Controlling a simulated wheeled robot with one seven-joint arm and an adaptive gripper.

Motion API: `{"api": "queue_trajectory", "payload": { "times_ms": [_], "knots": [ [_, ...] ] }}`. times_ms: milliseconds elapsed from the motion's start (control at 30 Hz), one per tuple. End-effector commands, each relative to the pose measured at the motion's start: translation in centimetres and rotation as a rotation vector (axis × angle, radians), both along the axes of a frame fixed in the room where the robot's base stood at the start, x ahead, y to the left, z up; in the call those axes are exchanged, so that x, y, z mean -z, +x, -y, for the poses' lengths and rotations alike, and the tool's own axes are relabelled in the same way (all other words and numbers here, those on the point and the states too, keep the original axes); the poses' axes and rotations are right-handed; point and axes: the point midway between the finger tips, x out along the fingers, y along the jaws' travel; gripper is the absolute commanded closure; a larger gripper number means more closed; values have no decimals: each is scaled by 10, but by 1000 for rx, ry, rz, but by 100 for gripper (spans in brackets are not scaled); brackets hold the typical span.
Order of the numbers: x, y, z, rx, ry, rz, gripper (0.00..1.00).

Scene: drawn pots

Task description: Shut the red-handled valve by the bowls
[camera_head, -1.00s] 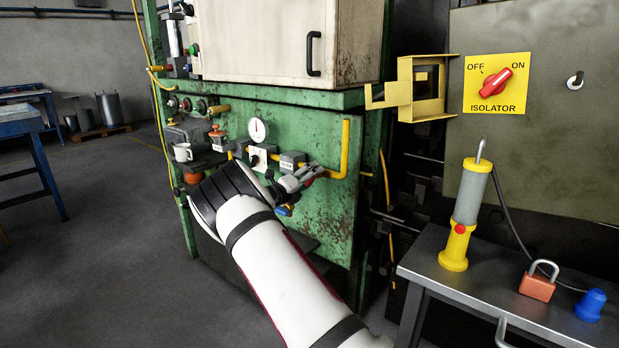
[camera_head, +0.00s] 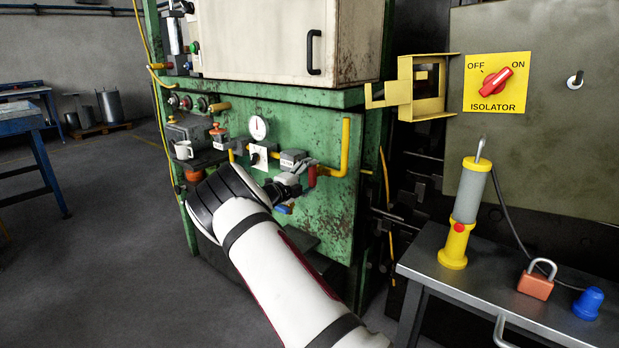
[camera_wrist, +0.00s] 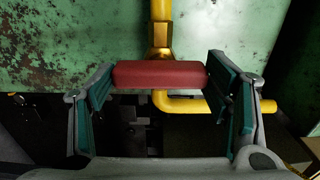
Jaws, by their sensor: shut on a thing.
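The red valve handle (camera_head: 312,176) sits on the yellow pipe run (camera_head: 345,150) at the green panel. In the wrist view the red handle (camera_wrist: 160,74) lies crosswise to the yellow pipe, below a brass fitting (camera_wrist: 160,45). My gripper (camera_head: 297,184) is at the handle, partly hidden behind my wrist in the head view. In the wrist view my gripper (camera_wrist: 163,82) has one finger pad at each end of the handle and is shut on it. A blue handle (camera_head: 283,209) shows just below my gripper. I cannot make out the bowls clearly.
A round gauge (camera_head: 258,128), a grey box (camera_head: 292,158) and a white knob plate (camera_head: 259,157) are close by on the panel. A yellow bracket (camera_head: 415,90) juts out to the right.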

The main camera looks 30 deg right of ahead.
Motion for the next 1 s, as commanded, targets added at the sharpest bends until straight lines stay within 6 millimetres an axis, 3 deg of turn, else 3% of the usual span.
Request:
{"api": "queue_trajectory", "payload": {
  "times_ms": [333, 367, 433, 467, 833, 1000],
  "knots": [
    [1, 0, 0, -2, 0, -4, 57],
    [1, 0, 0, -2, 0, -3, 27],
    [1, 0, 0, -2, 0, -3, 11],
    [0, 0, 0, -2, 0, -3, 9],
    [0, 0, -2, -1, -1, -2, 9],
    [0, -6, -21, -4, 1, -3, 9]
  ]
}}
